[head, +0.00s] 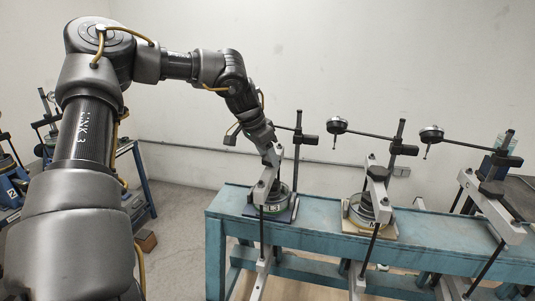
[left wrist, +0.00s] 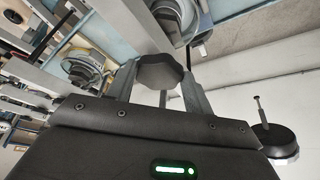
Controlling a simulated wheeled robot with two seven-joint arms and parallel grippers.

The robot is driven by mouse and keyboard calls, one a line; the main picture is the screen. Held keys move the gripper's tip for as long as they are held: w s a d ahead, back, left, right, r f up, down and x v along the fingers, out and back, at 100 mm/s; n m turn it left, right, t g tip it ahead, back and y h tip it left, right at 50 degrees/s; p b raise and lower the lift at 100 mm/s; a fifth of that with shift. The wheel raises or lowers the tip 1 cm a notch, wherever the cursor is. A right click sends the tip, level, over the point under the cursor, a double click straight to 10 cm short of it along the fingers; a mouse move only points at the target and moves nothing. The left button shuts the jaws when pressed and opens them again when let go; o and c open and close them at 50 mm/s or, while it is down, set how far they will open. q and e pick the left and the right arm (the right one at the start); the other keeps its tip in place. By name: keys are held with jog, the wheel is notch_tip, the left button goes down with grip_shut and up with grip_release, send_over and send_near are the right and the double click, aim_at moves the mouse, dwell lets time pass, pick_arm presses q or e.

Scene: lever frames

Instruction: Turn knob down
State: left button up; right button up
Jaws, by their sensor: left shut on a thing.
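My left gripper (head: 272,152) reaches down to the top of the leftmost lever frame's pale lever (head: 264,186) on the blue bench. In the left wrist view my left gripper (left wrist: 160,78) is shut on a dark, many-sided knob (left wrist: 160,72), with one finger on each side. In the head view the gripper hides this knob. My right gripper is in neither view.
The blue bench (head: 318,208) carries the frames in a row. Dark posts with horizontal rods stand behind the levers; dial gauges hang on the middle (head: 337,125) and right (head: 431,134) rods. A small brown block (head: 145,240) lies on the floor at left.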

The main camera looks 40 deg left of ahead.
pick_arm(q)
jog(key=shift+w+r, duration=0.2)
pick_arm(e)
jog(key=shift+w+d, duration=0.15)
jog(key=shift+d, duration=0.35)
pick_arm(q)
jog(key=shift+d, duration=0.1)
